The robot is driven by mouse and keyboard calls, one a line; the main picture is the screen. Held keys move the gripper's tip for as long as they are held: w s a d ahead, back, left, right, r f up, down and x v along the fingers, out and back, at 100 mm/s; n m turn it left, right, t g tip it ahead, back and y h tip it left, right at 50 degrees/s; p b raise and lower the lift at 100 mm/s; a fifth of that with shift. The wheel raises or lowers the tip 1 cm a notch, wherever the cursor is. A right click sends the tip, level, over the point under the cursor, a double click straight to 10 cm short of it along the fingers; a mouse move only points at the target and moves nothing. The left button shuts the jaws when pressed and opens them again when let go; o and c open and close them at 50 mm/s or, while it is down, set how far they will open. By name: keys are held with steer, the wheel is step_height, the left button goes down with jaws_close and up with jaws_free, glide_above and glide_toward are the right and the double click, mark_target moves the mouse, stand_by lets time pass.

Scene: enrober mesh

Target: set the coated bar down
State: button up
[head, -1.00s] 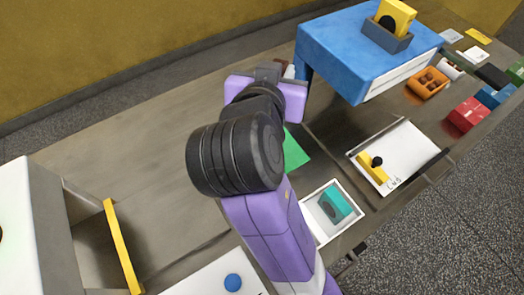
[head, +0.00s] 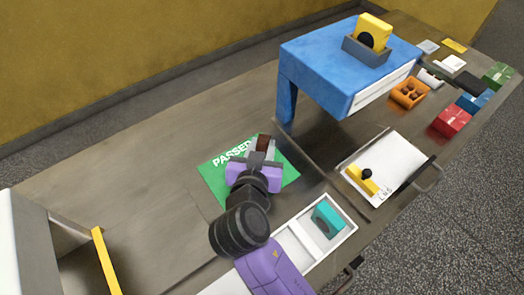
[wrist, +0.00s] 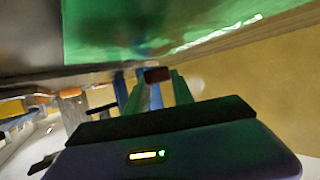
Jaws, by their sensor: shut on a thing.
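The coated bar (head: 265,141) is a small dark brown block at the tip of my gripper (head: 261,152) in the head view. My gripper is shut on it, over the far part of the green mat marked PASSED (head: 215,180). In the wrist view the bar (wrist: 157,75) shows between the fingertips (wrist: 157,84), and the green mat (wrist: 150,28) fills the top, close by. I cannot tell whether the bar touches the mat. My wrist and arm hide the mat's near middle.
A blue tunnel-like machine (head: 335,65) with a yellow device stands right of the mat. A yellow-edged white housing (head: 103,262) is at left. Bare table lies left of the mat.

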steer(key=shift+f, duration=1.15)
steer(key=shift+f, duration=0.1)
steer(key=shift+s+d+f+b, duration=0.1)
steer(key=shift+s+f+b, duration=0.05)
steer(key=shift+f+b, duration=0.55)
steer(key=o, duration=1)
steer(key=shift+f, duration=0.15)
steer(key=shift+c, duration=0.2)
steer(key=shift+r+p, duration=0.75)
steer(key=shift+p, duration=0.05)
steer(key=v, duration=0.8)
steer(key=b+v, duration=0.1)
steer(key=v, duration=0.3)
steer(key=shift+r, duration=0.3)
